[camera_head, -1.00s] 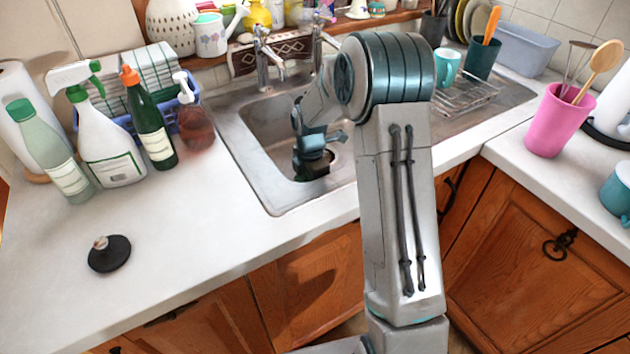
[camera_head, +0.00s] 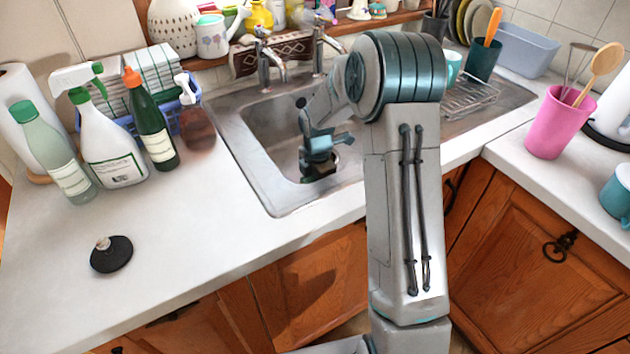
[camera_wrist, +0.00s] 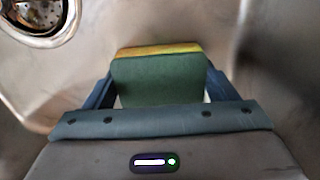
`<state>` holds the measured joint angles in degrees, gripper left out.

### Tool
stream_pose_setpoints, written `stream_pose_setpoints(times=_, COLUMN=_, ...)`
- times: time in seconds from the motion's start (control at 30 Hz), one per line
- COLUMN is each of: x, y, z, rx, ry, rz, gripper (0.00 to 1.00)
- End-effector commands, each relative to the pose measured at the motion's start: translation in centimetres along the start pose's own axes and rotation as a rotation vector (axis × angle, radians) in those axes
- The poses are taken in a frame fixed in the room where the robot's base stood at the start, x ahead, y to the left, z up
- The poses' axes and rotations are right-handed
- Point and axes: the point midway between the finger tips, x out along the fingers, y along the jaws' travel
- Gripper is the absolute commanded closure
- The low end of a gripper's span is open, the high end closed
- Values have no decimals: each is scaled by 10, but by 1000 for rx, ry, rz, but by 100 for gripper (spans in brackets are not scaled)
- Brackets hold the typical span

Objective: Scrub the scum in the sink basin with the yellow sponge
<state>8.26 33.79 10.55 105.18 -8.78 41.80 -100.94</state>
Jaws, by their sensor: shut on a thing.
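My gripper (camera_wrist: 158,82) is shut on the sponge (camera_wrist: 158,50), which shows a dark green face and a yellow layer along its far edge in the wrist view. In the head view my gripper (camera_head: 318,172) is down inside the steel sink basin (camera_head: 262,150), near its floor. The sponge is too dark and small to make out clearly there. The round drain (camera_wrist: 38,14) shows at the top left of the wrist view, apart from the sponge. I cannot make out distinct scum on the visible basin floor, and I cannot tell whether the sponge touches it.
Taps (camera_head: 265,60) stand behind the basin. A spray bottle (camera_head: 105,140), a green bottle (camera_head: 150,125) and a soap dispenser (camera_head: 196,125) stand left of it. A black plug (camera_head: 111,254) lies on the front counter. A dish rack (camera_head: 470,97) is at the right.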

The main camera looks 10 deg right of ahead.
Motion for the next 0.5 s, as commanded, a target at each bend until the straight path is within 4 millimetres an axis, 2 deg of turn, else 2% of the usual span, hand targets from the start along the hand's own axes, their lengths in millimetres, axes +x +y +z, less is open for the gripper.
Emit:
stream_pose_setpoints(times=0.17, x=0, y=0, z=0, rx=0, ry=0, rz=1, gripper=39)
stream_pose_setpoints(times=0.5, x=2, y=19, z=0, rx=0, ry=0, rz=1, gripper=39)
